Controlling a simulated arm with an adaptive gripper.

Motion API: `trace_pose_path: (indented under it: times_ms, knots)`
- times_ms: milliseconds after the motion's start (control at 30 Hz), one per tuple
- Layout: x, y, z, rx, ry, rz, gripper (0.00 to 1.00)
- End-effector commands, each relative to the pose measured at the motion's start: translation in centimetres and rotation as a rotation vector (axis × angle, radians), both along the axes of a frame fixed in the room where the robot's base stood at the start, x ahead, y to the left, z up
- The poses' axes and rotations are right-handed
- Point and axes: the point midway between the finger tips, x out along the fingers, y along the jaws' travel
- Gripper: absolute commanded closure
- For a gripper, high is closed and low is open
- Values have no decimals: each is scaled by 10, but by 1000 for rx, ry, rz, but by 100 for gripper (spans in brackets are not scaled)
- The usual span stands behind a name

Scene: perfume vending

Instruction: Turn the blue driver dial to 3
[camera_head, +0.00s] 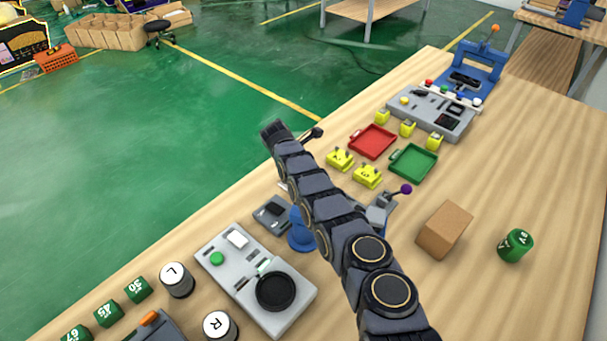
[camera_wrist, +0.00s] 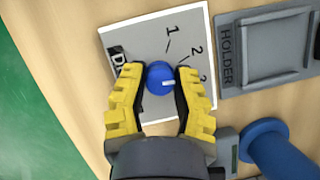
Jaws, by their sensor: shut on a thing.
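The blue dial (camera_wrist: 157,72) sits on a pale grey plate (camera_wrist: 138,38) printed with 1, 2 and 3, in the wrist view. My gripper (camera_wrist: 160,75) is shut on the dial, one yellow-and-black finger on each side. The dial's white pointer mark faces right, roughly toward the 3. The 3 is partly covered by the right finger, and some lettering at the plate's left is partly hidden by the left finger. In the head view my arm hides the dial and my fingertips.
A grey holder (camera_wrist: 265,52) and a blue cylinder (camera_wrist: 277,150) stand to the right in the wrist view. In the head view, a grey box with a black round pad (camera_head: 275,291), yellow blocks (camera_head: 367,176), a red tray (camera_head: 373,141) and a cardboard box (camera_head: 444,229) surround my arm.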

Motion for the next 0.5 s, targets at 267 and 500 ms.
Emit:
trace_pose_path:
  times_ms: [267,500]
  knots:
    - [-3,1,-4,2,9,1,39]
    - [-1,1,-2,1,5,2,39]
